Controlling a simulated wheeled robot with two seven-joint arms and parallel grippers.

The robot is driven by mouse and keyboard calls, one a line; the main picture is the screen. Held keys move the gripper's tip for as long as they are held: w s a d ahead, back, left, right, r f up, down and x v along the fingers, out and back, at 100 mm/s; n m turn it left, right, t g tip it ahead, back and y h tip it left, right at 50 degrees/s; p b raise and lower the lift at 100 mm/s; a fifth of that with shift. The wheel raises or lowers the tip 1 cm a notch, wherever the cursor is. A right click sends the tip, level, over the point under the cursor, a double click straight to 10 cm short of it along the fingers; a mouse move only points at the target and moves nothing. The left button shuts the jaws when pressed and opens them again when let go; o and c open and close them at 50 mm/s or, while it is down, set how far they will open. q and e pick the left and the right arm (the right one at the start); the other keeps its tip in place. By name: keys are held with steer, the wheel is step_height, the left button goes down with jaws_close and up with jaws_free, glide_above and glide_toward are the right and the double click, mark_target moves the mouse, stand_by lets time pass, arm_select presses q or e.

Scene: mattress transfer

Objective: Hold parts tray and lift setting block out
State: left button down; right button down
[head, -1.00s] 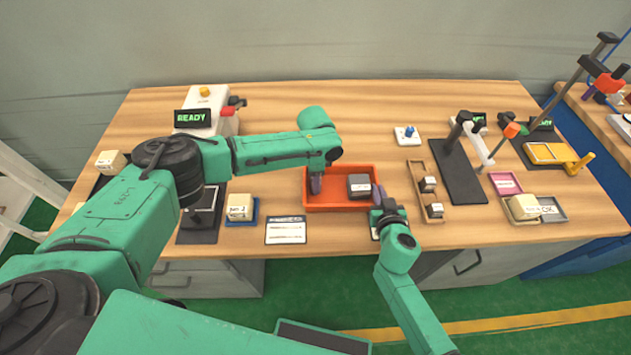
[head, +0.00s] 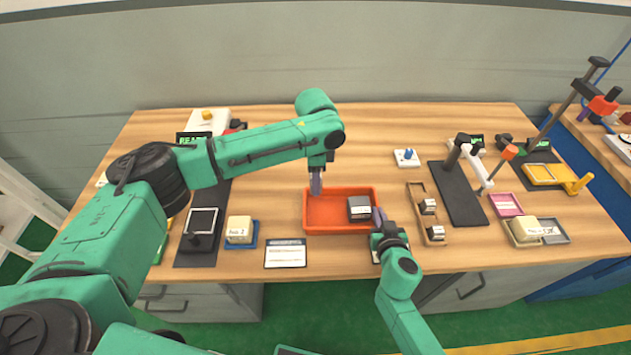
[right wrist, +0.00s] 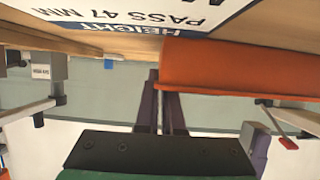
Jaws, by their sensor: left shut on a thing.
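The orange parts tray (head: 318,226) lies on the bench in front of me. The setting block (head: 359,208), dark with a white label, sits inside it at the right end. My left gripper (head: 316,190) reaches down from behind and is shut at the tray's far left rim. My right gripper (head: 378,216) is low beside the tray's right end, close to the block. In the right wrist view its two purple fingers (right wrist: 162,85) stand close together, with the tray wall (right wrist: 230,65) beside them. Whether they touch anything is unclear.
A height card (right wrist: 190,18) lies by the right gripper. A wooden holder (head: 414,195) with small blocks and a black-based gauge stand (head: 458,205) are to the right. A blue tray with a block (head: 256,240) and a white card (head: 285,258) are left. Bench behind the tray is clear.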

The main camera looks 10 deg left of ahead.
steer(key=c, duration=1)
jaws_free()
steer(key=shift+o, duration=0.2)
steer(key=shift+s, duration=0.1)
steer(key=v, duration=1.1)
steer(key=shift+s+d+r, duration=0.1)
steer(key=shift+s+d, duration=0.05)
steer(key=shift+s, duration=0.25)
steer(key=shift+w, duration=0.1)
